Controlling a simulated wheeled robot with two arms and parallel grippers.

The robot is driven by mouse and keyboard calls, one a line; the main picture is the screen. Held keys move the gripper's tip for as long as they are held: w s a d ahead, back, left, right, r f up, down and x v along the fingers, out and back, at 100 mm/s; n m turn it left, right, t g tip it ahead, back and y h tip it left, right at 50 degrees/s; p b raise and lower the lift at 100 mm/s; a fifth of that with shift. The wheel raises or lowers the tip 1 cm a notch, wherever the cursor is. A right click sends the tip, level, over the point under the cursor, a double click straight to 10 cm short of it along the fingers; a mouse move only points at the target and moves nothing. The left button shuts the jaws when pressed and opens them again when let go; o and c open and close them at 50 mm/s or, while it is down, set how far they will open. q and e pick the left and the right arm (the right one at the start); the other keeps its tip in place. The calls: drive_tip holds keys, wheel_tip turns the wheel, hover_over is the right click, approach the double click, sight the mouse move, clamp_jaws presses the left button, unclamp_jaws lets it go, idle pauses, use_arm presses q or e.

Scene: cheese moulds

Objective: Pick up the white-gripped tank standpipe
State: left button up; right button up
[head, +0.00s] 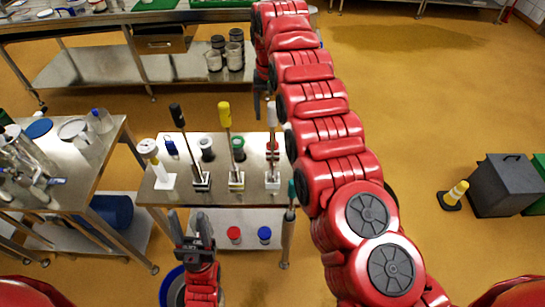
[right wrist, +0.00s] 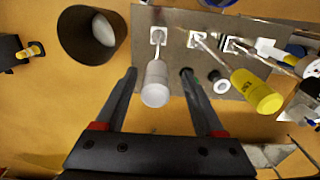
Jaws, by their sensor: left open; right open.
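The white-gripped standpipe stands upright in a square white base at the right end of the steel table (head: 215,207). Its white grip (head: 272,113) is at the top of a thin rod. My right gripper (head: 269,101) is open around the height of this grip, partly hidden by my right arm. In the right wrist view the white grip (right wrist: 155,84) shows between the two open fingers (right wrist: 158,76), with nothing clamped. My left gripper (head: 189,222) is open and empty, low before the table's front edge.
A yellow-gripped standpipe (head: 225,115) and a black-gripped one (head: 177,115) stand to the left in the head view. Small coloured spools, such as a green one (head: 238,145), stand behind. A dark open bin (right wrist: 75,45) shows beside the table in the right wrist view.

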sight(273, 123)
drive_tip(key=shift+f+p, duration=0.4)
drive_tip(key=shift+p, duration=0.1)
drive_tip(key=f, duration=0.1)
drive_tip(key=f+p, duration=0.2)
drive_tip(key=shift+w+d+f, duration=0.2)
drive_tip(key=shift+d+f, duration=0.05)
drive_tip(key=shift+f, duration=0.4)
clamp_jaws()
idle(0.4)
